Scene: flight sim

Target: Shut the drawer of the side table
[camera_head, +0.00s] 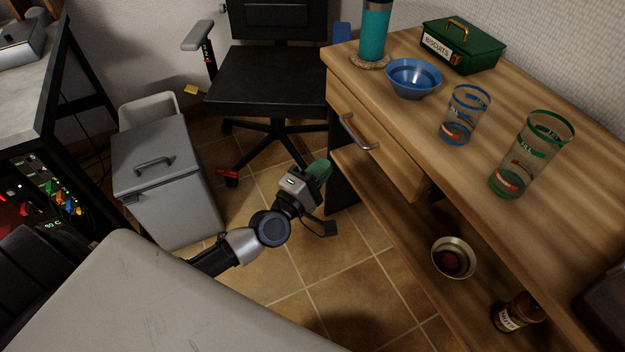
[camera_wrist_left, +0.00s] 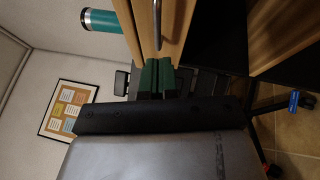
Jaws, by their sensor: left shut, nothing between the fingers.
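The wooden side table (camera_head: 450,75) stands on the right in the head view. Its drawer (camera_head: 385,157) has a metal handle (camera_head: 357,133) on the front, and the drawer front stands out a little from the table. In the left wrist view the drawer edge (camera_wrist_left: 146,28) and handle (camera_wrist_left: 157,22) show just above the fingertips. My left gripper (camera_head: 319,171), with green fingertips, is shut and empty, left of and below the drawer front. The fingertips also show in the left wrist view (camera_wrist_left: 158,76). I cannot tell whether they touch the drawer. My right gripper is not in view.
A blue bowl (camera_head: 413,78), glasses (camera_head: 463,115), a green biscuit tin (camera_head: 462,45) and a teal tumbler (camera_head: 374,30) stand on the tabletop. A bowl (camera_head: 453,258) and bottle (camera_head: 516,313) are below. An office chair (camera_head: 268,80) and grey bin (camera_head: 165,185) stand left.

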